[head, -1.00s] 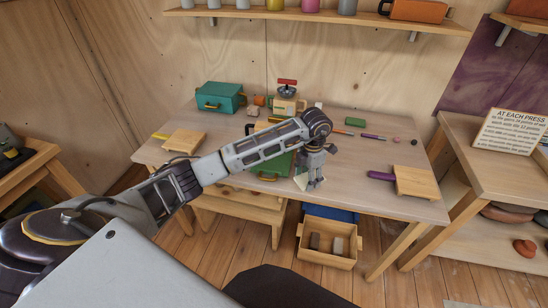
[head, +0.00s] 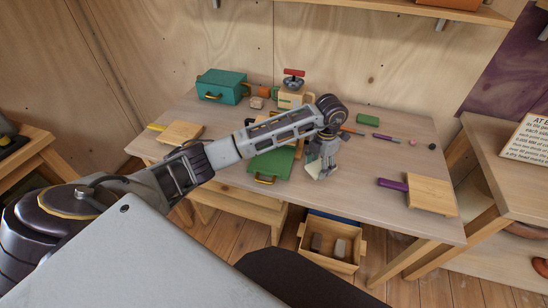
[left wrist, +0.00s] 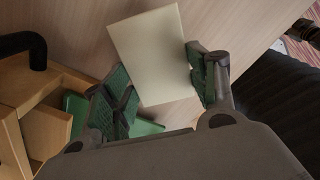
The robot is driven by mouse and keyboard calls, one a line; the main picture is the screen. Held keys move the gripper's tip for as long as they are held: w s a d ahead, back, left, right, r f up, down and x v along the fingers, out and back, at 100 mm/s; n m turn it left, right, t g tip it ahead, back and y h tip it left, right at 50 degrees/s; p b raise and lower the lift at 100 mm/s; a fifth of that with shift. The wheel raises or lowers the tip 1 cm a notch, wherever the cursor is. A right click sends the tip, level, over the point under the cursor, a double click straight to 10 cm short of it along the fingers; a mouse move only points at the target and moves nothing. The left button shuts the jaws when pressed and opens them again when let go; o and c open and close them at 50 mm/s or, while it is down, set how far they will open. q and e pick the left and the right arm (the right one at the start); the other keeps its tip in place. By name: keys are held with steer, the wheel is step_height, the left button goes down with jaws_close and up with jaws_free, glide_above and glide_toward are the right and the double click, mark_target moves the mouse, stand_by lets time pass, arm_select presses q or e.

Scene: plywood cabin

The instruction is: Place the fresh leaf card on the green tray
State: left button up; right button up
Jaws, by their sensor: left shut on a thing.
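My left gripper (head: 322,160) is shut on a pale cream card (head: 313,171), held near the front middle of the table. In the left wrist view the card (left wrist: 150,50) sits between the two green-padded fingers (left wrist: 160,82), its blank face showing. No leaf mark can be made out. The green tray (head: 272,166), with a yellow handle at its front, lies on the table just left of the gripper, partly hidden by my left forearm. Green parts of it (left wrist: 146,127) show behind the fingers in the left wrist view. My right gripper is not in view.
A wooden press with a red handle (head: 294,72) and a teal box (head: 222,87) stand at the back. Wooden boards lie left (head: 181,133) and right (head: 432,195). An open wooden crate (head: 330,243) is below the front edge.

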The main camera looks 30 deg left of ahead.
mark_target(281, 163)
arm_select(q)
steer(key=s+a, duration=0.1)
steer(key=a, duration=0.3)
steer(key=s+a, duration=0.1)
steer(key=a, duration=0.3)
steer(key=s+a+p, duration=0.1)
steer(key=a, duration=0.3)
steer(key=shift+s+a, duration=0.1)
steer(key=shift+a, duration=0.5)
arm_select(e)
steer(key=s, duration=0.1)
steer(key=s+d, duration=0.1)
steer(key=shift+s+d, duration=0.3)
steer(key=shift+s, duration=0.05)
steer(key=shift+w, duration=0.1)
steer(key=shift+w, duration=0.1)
